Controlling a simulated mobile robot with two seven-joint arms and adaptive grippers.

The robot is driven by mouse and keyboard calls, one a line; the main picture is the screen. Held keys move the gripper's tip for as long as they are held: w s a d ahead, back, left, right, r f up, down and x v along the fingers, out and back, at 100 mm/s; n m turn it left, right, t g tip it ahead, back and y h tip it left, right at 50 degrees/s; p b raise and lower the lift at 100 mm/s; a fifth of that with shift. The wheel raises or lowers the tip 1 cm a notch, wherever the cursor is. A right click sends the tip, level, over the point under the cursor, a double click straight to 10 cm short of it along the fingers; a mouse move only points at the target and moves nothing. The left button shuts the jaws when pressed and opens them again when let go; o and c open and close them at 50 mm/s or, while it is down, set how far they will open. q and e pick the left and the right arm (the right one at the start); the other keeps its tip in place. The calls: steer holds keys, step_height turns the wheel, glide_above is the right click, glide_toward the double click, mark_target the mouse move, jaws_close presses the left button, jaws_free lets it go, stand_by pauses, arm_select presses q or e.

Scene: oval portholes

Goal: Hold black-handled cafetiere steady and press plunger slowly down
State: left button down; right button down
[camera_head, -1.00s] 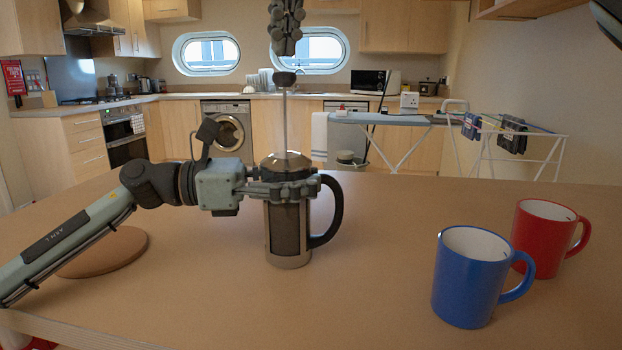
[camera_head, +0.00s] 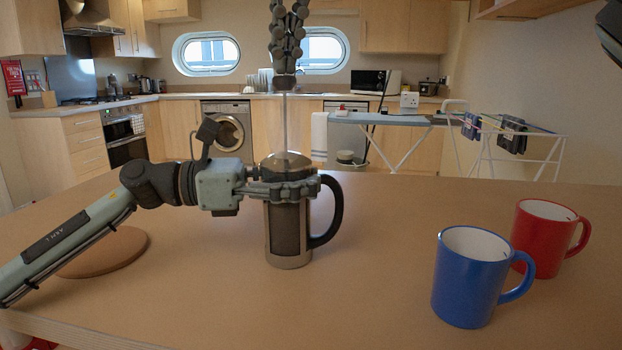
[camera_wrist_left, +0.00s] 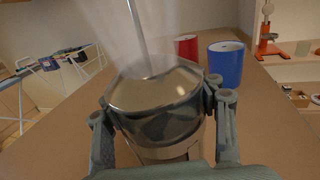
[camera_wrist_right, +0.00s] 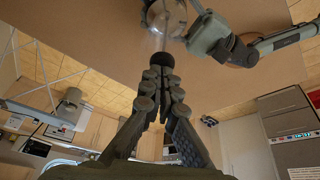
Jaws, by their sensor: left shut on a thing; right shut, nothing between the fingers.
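The black-handled cafetiere (camera_head: 289,235) stands upright on the table, its black handle (camera_head: 333,210) to the right. Its plunger rod (camera_head: 285,120) rises high above the metal lid (camera_head: 286,163), with a dark knob (camera_head: 285,83) on top. My left gripper (camera_head: 295,190) is shut around the upper body below the lid; its fingers show either side in the left wrist view (camera_wrist_left: 160,108). My right gripper (camera_head: 286,68) points down with fingers together and empty, right above the knob. In the right wrist view its tips (camera_wrist_right: 161,68) meet the knob; whether they touch is unclear.
A blue mug (camera_head: 470,280) and a red mug (camera_head: 540,238) stand at the right of the table (camera_head: 380,300). A round brown mat (camera_head: 105,252) lies at the left, partly behind my left arm. The table between cafetiere and mugs is clear.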

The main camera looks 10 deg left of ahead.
mark_target(286, 116)
steer(key=shift+f, duration=3.95)
steer(key=shift+r, duration=3.65)
